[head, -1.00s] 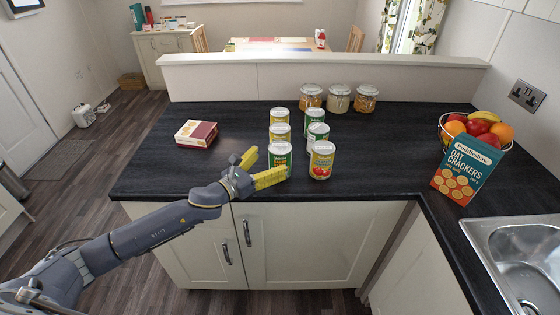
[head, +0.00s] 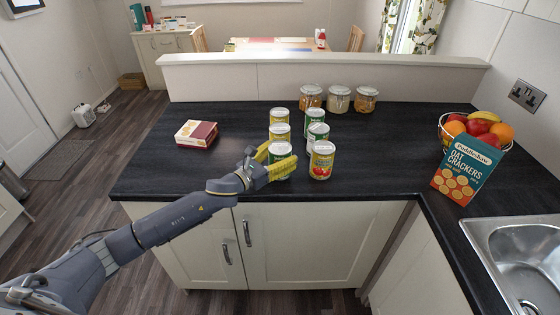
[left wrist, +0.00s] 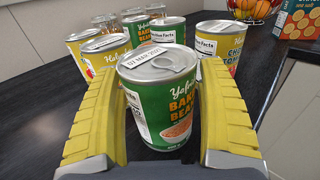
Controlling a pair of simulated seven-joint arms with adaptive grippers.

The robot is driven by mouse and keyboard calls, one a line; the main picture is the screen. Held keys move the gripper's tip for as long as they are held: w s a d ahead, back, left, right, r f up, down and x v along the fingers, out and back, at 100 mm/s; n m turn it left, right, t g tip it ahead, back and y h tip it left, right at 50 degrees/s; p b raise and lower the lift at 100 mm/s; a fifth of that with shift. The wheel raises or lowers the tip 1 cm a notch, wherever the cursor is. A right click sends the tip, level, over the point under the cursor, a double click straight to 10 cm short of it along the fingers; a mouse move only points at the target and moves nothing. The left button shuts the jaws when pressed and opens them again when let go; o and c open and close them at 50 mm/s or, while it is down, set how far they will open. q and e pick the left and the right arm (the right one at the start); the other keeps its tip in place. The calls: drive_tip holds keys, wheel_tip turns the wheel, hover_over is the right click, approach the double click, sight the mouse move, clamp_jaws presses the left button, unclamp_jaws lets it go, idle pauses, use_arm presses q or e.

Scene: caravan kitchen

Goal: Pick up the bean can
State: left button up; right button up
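The green bean can (head: 280,152) stands upright on the dark worktop at the front left of a group of cans. It also shows in the left wrist view (left wrist: 160,100), its label reading baked beans, with its ring-pull lid facing up. My left gripper (head: 279,154) has its two yellow fingers open, one on each side of this can. In the left wrist view the fingers (left wrist: 158,72) flank the can with narrow gaps, and I see no clear grip on it. My right gripper is not in view.
A tomato can (head: 322,162) stands close to the right, and several other cans (head: 279,133) stand behind. A red-and-cream box (head: 196,134) lies to the left. Glass jars (head: 338,99), a cracker box (head: 466,171) and a fruit bowl (head: 477,132) stand farther off. The worktop's front left is clear.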

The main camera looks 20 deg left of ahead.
use_arm(q)
drive_tip(key=c, duration=1)
drive_tip(key=shift+c, duration=1)
drive_tip(key=shift+r, duration=0.15)
